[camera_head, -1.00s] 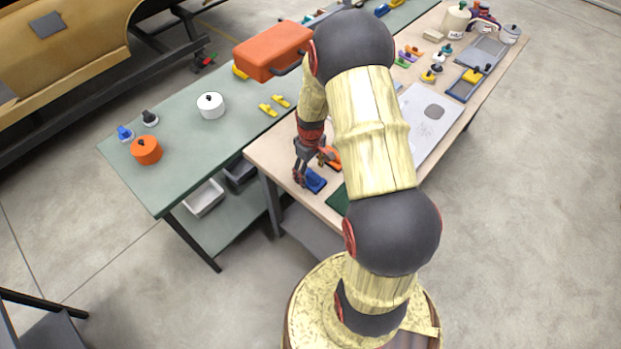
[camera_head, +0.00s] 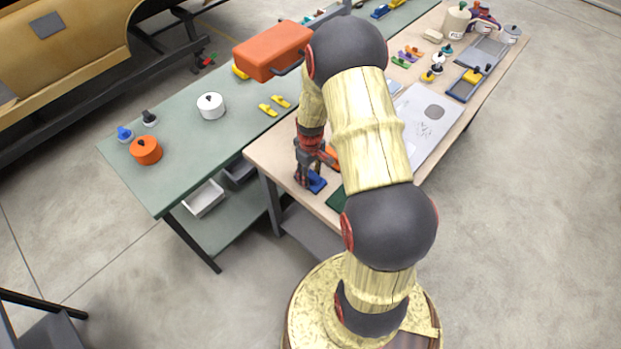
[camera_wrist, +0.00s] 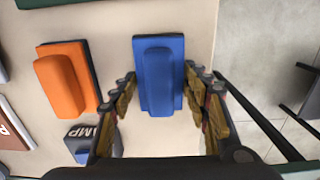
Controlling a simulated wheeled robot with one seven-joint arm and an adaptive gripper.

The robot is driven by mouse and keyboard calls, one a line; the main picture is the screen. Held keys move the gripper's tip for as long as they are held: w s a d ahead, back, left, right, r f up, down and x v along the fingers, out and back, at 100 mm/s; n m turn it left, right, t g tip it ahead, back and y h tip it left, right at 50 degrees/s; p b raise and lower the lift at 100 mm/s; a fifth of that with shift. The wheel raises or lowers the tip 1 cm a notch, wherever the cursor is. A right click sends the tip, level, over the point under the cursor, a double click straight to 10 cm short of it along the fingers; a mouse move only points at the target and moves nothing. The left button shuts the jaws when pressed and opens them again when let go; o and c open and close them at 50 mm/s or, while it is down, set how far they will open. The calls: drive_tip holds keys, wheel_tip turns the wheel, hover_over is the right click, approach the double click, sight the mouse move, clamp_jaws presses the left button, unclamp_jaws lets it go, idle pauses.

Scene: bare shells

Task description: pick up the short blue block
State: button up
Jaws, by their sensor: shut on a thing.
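The blue block (camera_wrist: 158,75), a flat blue plate with a raised bar along its middle, lies between the fingertips of my gripper (camera_wrist: 160,84) in the wrist view. My gripper is shut on its two long sides. In the head view the blue block (camera_head: 318,184) shows at the near left edge of the pale table, partly covered by my gripper (camera_head: 306,180). I cannot tell whether it touches the table or is just above it.
An orange block (camera_wrist: 62,82) on a dark base lies left of the blue one. A dark lettered piece with a blue part (camera_wrist: 82,150) is nearer. A green worktable (camera_head: 185,165) stands left.

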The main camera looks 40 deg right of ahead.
sight(310, 173)
drive_tip(key=shift+f, duration=0.1)
drive_tip(key=c, duration=0.5)
drive_tip(key=shift+o, duration=0.2)
drive_tip(key=shift+r, duration=0.55)
wheel_tip(310, 173, up, 2)
drive_tip(key=shift+r, duration=0.2)
drive_tip(key=s+r, duration=0.1)
drive_tip(key=s+d+r, duration=0.1)
drive_tip(key=r, duration=0.1)
drive_tip(key=s+d+r+p, duration=0.1)
drive_tip(key=r, duration=0.1)
drive_tip(key=shift+s, duration=0.4)
drive_tip(key=s+d+r, duration=0.4)
drive_tip(key=s, duration=0.5)
drive_tip(key=shift+r, duration=0.3)
drive_tip(key=shift+w, duration=0.1)
